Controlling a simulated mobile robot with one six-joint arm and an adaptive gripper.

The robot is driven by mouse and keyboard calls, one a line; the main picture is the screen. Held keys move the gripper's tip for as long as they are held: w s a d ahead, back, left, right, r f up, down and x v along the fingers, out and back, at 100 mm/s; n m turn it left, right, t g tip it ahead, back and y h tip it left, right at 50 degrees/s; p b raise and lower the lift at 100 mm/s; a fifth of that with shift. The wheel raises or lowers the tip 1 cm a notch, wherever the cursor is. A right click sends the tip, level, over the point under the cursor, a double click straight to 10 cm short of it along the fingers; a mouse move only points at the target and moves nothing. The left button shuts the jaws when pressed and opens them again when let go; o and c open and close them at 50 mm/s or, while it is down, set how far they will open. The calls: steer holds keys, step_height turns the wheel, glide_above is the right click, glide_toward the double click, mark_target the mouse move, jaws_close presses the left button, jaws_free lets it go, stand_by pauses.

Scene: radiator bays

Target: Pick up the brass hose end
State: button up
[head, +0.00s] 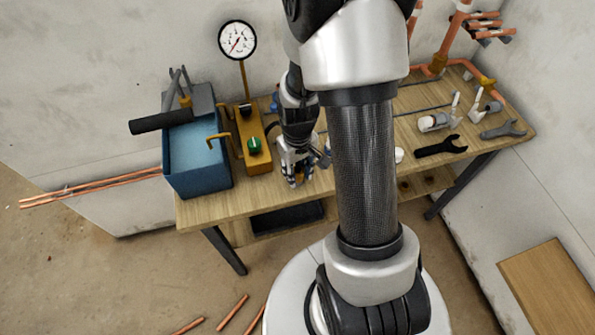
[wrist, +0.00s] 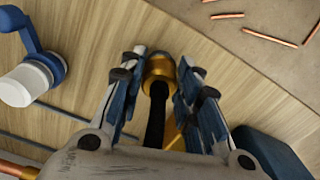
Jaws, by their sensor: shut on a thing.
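The brass hose end (wrist: 159,68) is a gold-coloured fitting on a black hose (wrist: 155,115) in the wrist view. It sits between the two fingers of my gripper (wrist: 170,74), which is shut on it near the fingertips. In the head view my gripper (head: 293,180) is low over the front part of the wooden workbench (head: 330,185). There the brass end is too small and covered to make out. I cannot tell whether it touches the bench top.
A yellow pump unit (head: 252,150) with a gauge (head: 237,40) and a blue water tank (head: 190,155) stand close to the left of my gripper. Wrenches (head: 440,147) and white-handled valves (head: 434,122) lie at the bench's right. Copper pipes (head: 90,187) stick out at left.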

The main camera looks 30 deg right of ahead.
step_height(320, 180, up, 20)
steer(key=p, duration=0.7)
step_height(320, 180, up, 5)
steer(key=p, duration=0.4)
glide_above(298, 170)
